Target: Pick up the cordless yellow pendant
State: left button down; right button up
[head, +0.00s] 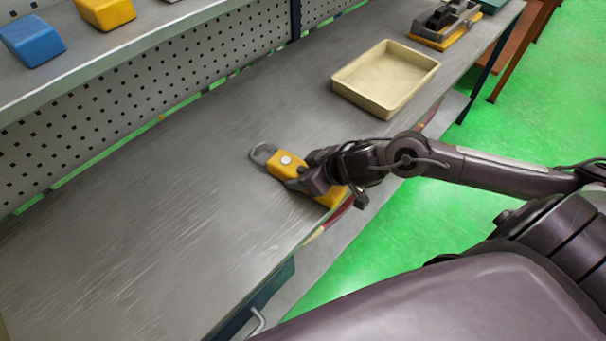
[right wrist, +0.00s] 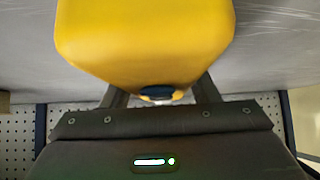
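The yellow pendant (head: 287,160) lies along the front part of the grey workbench, with a grey loop at its far end and a pale round button on top. My right gripper (head: 311,178) is at its middle, its dark fingers against or around the body. In the right wrist view the pendant's yellow body (right wrist: 145,40) fills the top centre, with a dark cap at its lower end. The gripper's two fingers (right wrist: 160,92) pass behind it on either side. Their tips are hidden, so I cannot tell whether they are closed on it. My left gripper is not in view.
A beige tray (head: 349,91) stands on the bench (head: 170,235) beyond my right arm. A grey and yellow fixture (head: 440,37) is farther back. A blue block (head: 32,41) and a yellow block (head: 106,12) rest on the upper shelf. The bench's left part is clear.

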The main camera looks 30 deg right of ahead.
jog(key=shift+r, duration=0.1)
jog(key=c, duration=0.7)
jog(key=shift+c, duration=0.2)
